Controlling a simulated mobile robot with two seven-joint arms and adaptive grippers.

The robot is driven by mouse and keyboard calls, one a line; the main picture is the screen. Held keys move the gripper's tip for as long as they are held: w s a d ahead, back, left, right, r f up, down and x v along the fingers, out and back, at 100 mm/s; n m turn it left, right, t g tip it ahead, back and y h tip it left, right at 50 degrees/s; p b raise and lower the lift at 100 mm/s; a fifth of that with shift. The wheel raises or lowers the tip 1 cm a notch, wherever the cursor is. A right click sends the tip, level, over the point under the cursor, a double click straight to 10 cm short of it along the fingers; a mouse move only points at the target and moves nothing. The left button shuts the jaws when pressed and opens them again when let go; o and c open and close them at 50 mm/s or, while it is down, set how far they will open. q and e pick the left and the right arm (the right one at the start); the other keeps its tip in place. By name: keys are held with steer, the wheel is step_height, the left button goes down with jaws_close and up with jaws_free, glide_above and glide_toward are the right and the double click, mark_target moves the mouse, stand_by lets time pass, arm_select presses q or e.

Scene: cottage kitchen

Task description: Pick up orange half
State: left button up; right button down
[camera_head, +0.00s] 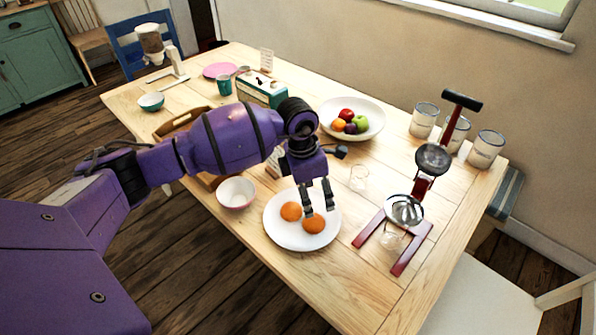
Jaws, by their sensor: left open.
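Two orange halves lie on a white plate (280,233) near the front edge of the wooden table. One orange half (290,211) is on the left and the other orange half (314,225) is on the right, a little nearer to me. My left gripper (319,212) points down over the plate with its fingers apart. Its fingertips are close to the right orange half, just behind it; I cannot tell whether they touch it. Nothing shows between the fingers. My right gripper is not in view.
A red juicer press (422,187) stands right of the plate, with glasses near it. A pink-and-white bowl (236,193) is left of the plate. A fruit bowl (368,121) and several canisters (486,149) stand farther back. A wooden tray (183,122) is partly hidden behind my arm.

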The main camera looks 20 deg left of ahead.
mark_target(314, 221)
arm_select(q)
steer(key=shift+s+a, duration=0.25)
steer(key=shift+s, duration=0.25)
steer(key=shift+s+a, duration=0.25)
steer(key=shift+s, duration=0.2)
steer(key=shift+s+d+f, duration=0.15)
steer(key=shift+d+f, duration=0.05)
steer(key=shift+f, duration=0.7)
steer(key=f, duration=0.1)
steer(key=d+f, duration=0.1)
steer(key=f, duration=0.2)
steer(key=shift+w+d+f+p, duration=0.2)
steer(key=shift+w+f+p, duration=0.05)
steer(key=shift+f+p, duration=0.05)
steer(key=shift+f, duration=0.3)
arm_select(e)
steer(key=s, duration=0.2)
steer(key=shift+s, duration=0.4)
arm_select(q)
steer(key=shift+c, duration=0.3)
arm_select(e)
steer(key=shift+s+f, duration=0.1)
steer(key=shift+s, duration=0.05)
arm_select(q)
steer(key=c, duration=0.7)
